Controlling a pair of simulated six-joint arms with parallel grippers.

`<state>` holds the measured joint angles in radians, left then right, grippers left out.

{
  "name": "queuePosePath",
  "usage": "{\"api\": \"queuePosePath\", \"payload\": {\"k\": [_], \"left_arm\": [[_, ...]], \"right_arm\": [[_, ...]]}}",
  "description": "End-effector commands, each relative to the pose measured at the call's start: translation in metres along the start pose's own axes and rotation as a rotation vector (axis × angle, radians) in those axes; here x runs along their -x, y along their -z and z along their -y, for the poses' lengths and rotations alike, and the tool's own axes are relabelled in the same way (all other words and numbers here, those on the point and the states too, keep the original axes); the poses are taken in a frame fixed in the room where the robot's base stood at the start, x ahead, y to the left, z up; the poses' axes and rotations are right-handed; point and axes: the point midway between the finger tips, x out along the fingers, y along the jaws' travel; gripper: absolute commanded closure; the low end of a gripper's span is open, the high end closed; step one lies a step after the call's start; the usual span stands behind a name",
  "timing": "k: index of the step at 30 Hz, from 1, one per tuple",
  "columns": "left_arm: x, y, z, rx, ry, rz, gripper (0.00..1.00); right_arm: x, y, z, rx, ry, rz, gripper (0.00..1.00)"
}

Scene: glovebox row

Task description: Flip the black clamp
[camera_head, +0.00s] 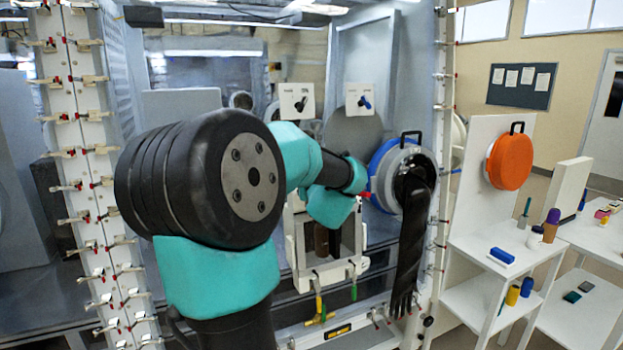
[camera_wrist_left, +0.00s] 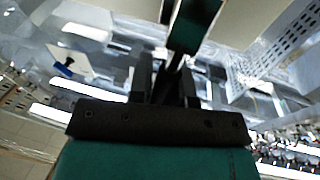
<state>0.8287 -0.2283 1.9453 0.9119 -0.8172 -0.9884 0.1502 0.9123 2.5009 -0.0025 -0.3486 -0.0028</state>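The black clamp (camera_head: 301,104) sits on a white plate at the back of the glovebox, left of a white plate with a blue clamp (camera_head: 364,101). My left arm crosses the head view from the lower left, below the two plates; its gripper is hidden there. In the left wrist view my left gripper (camera_wrist_left: 166,80) shows dark fingers standing apart. A dark bar is seen between and beyond them; I cannot tell what it is or whether it touches. The blue clamp (camera_wrist_left: 64,67) shows at the upper left there. My right gripper is in neither view.
A round blue-rimmed port with a black glove (camera_head: 410,240) hangs right of my arm. A rack with many small clamps (camera_head: 90,150) stands at the left. An orange round cover (camera_head: 510,162) and white shelves (camera_head: 490,240) are at the right.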

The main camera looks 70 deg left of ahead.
Motion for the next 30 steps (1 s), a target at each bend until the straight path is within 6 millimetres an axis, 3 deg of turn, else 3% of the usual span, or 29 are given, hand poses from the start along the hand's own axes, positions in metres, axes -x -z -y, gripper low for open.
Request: {"api": "queuePosePath", "payload": {"k": [6, 20, 30], "left_arm": [[0.000, 0.000, 0.000, 0.000, 0.000, 0.000, 1.00], [0.001, -0.001, 0.000, -0.006, 0.001, -0.017, 1.00], [0.012, 0.001, -0.002, -0.044, -0.002, -0.195, 1.00]], "right_arm": [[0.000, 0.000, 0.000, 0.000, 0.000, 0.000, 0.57], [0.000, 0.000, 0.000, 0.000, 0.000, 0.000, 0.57], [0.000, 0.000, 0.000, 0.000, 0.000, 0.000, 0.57]]}}
